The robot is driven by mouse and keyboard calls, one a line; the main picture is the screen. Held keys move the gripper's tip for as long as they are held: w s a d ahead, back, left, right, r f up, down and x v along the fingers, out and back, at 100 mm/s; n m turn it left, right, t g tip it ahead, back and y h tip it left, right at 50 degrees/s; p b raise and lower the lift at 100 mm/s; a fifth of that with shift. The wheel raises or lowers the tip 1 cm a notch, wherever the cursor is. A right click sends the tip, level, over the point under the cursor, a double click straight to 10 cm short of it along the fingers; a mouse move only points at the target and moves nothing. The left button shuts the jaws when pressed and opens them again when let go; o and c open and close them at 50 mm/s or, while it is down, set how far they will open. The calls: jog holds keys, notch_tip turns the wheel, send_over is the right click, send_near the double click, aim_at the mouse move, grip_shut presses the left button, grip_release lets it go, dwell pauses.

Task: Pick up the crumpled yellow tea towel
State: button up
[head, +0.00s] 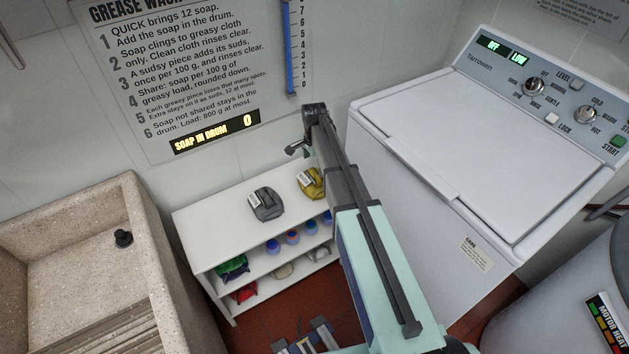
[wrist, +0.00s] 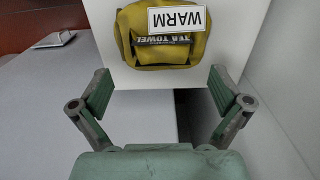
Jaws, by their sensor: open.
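The crumpled yellow tea towel (head: 312,185) lies on the right end of the white shelf unit's top, partly hidden behind my arm in the head view. In the wrist view the yellow tea towel (wrist: 163,47) lies at the top of the picture, with a white "WARM" tag and a dark "TEA TOWEL" label that read upside down. My gripper (wrist: 160,76) is open, its two fingers spread wide, with nothing between them. The towel shows beyond the fingertips, apart from them. In the head view my arm mostly hides the gripper.
A grey folded cloth (head: 266,204) lies left of the towel on the white shelf unit (head: 215,226). Lower shelves hold several coloured items. A white washing machine (head: 440,150) stands close on the right, and a stone sink (head: 60,220) on the left.

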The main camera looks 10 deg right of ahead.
aim_at(315, 173)
jog(key=shift+w+f+p, duration=0.15)
jog(key=shift+f+p, duration=0.65)
jog(key=shift+f, duration=2.2)
jog(key=c, duration=1.2)
